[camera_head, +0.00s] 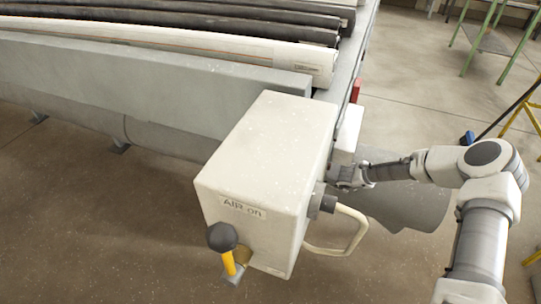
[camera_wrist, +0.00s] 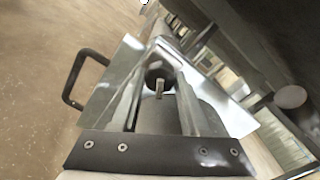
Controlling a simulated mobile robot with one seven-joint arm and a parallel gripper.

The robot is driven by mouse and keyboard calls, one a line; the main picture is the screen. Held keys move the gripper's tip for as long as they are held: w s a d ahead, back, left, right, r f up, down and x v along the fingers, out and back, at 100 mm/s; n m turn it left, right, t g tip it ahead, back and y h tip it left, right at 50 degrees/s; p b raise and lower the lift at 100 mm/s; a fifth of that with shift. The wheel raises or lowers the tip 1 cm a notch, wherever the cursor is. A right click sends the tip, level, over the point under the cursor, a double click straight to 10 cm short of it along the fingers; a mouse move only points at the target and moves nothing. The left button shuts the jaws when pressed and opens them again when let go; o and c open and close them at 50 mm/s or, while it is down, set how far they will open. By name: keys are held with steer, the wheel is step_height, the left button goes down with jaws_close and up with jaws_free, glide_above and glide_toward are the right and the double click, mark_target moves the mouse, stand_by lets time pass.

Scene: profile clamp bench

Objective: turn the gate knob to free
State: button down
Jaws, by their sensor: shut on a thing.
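The dark round gate knob (camera_wrist: 158,72) with a small metal pin shows in the middle of the wrist view. The two long metal fingers of my gripper (camera_wrist: 162,60) reach to either side of it and are shut on it. In the head view my gripper (camera_head: 346,178) is at a small pale box (camera_head: 346,136) beyond the large white box. The knob is hidden there by the gripper and the box. I cannot read any mark for the knob's position.
Long rolls (camera_head: 230,43) lie on the bench behind. A black handle (camera_wrist: 78,76) shows left in the wrist view.

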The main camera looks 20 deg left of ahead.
steer(key=n, duration=0.5)
steer(key=shift+w+d+n+b, duration=0.1)
steer(key=shift+w+n+b, duration=0.05)
steer(key=shift+n+b, duration=0.2)
steer(key=n+b, duration=0.1)
steer(key=n, duration=0.4)
steer(key=shift+r+n, duration=0.1)
steer(key=shift+n, duration=0.15)
steer(key=shift+c, duration=2.2)
jaws_free()
steer(key=s+d+p, duration=0.1)
steer(key=d+p, duration=0.2)
steer(key=d, duration=1.4)
steer(key=shift+s+d, duration=0.15)
steer(key=shift+s, duration=0.05)
steer(key=shift+r+n, duration=0.1)
steer(key=shift+n, duration=0.2)
